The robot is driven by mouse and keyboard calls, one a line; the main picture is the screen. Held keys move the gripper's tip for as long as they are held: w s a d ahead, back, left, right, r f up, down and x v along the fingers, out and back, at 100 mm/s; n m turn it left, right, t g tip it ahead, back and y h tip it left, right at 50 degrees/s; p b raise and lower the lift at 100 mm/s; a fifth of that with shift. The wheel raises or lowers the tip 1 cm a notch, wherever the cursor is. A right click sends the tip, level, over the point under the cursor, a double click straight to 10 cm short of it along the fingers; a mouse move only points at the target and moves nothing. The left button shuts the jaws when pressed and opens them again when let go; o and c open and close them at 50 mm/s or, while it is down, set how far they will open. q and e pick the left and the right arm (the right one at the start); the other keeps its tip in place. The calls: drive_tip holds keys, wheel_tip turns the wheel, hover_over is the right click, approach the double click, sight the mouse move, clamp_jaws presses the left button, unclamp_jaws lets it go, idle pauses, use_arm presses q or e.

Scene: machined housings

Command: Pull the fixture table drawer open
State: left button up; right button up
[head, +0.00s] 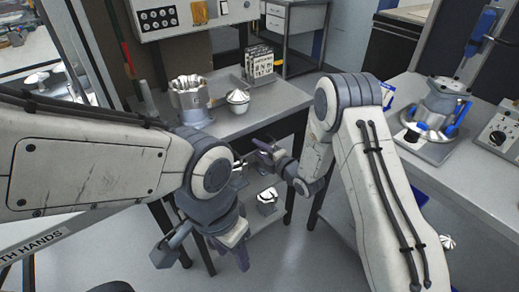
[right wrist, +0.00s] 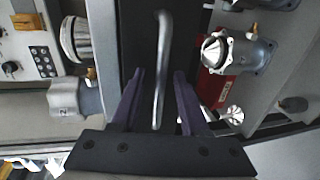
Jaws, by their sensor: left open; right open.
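The fixture table (head: 228,122) stands in the middle of the head view. Its dark drawer front (right wrist: 133,35) fills the centre of the right wrist view. A pale upright bar handle (right wrist: 161,65) crosses it in that view. My right gripper (head: 258,154) is at the table's front edge in the head view. In the right wrist view its open purple fingers (right wrist: 160,85) lie on either side of the handle, with gaps to both. My left gripper (head: 203,250) hangs open and empty, low in front of the table. My arms hide much of the drawer front in the head view.
A large grey housing (head: 190,103), a bowl-like part (head: 238,98) and a rack (head: 262,64) stand on the tabletop. Another part (head: 267,197) sits on the lower shelf. A bench (head: 450,182) with a fixture (head: 440,110) stands at right.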

clamp_jaws()
idle(1.4)
